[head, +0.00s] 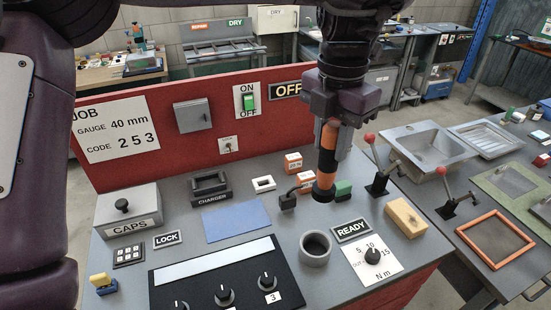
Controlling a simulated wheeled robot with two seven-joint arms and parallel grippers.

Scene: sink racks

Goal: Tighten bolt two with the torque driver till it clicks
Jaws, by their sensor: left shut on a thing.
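My left gripper (331,125) points down over the workbench and is shut on an orange and black driver (327,160). The driver hangs about upright, its black lower end near the back of the bench, behind the READY sign (351,230). A black panel (170,284) at the front carries three dark knob-like heads. The right one (266,282) is marked 3; the middle one (223,296) and the left one have labels that I cannot read. A torque dial (372,256) marked 5, 10, 15 N m sits right of the panel. My right gripper is not in view.
A grey round holder (315,249) stands between panel and dial. The CHARGER cradle (209,184), CAPS box (127,211), small orange boxes (293,162), yellow block (406,218) and red-knobbed lever (378,178) surround it. A red back board (150,130) rises behind. The blue mat (236,221) is clear.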

